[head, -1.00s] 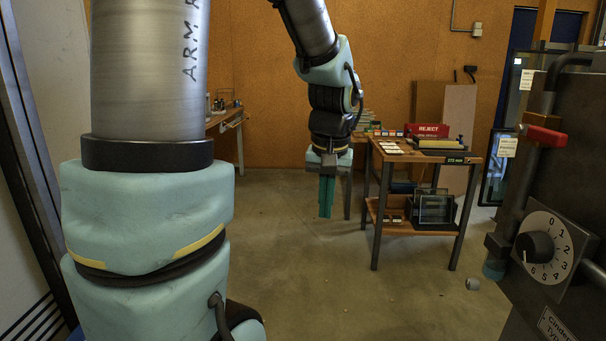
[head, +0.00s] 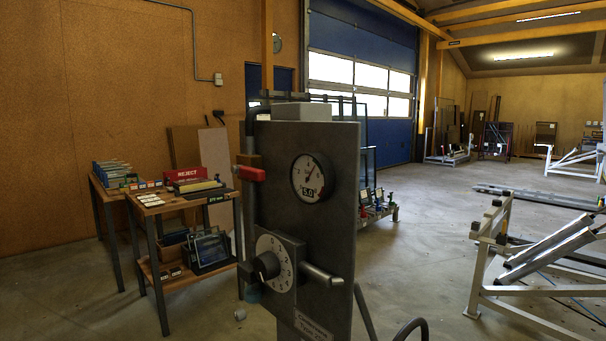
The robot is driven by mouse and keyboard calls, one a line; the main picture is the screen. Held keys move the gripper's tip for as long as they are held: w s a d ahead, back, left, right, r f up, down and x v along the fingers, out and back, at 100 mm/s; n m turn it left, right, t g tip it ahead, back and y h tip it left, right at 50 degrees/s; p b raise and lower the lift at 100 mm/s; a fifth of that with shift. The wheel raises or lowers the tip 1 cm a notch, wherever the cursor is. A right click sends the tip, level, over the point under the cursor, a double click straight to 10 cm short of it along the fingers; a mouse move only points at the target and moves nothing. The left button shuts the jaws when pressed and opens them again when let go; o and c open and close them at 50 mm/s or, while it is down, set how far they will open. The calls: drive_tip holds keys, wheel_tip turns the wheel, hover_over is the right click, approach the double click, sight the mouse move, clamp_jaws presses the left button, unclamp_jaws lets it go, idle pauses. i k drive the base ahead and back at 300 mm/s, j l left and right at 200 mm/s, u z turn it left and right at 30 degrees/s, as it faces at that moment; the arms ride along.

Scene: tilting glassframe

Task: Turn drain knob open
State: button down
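A grey upright panel (head: 335,240) stands in the middle of the head view. Low on its left face is a numbered white dial (head: 283,270) with a black knob (head: 267,266) at its centre. Above it, a red lever handle (head: 250,173) sticks out to the left on a dark vertical pipe, lying about level. A round gauge (head: 312,170) with a small digital readout sits on the panel's front. No lettering shows which control is the drain knob. My gripper is out of view.
A metal bar (head: 322,275) juts from the panel beside the dial. A workbench (head: 160,208) with a red REJECT box (head: 185,174) stands to the left. A metal frame (head: 500,260) stands at right. Floor between panel and frame is largely clear.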

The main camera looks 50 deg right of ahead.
sight(240, 314)
drive_tip(key=z, duration=1.75)
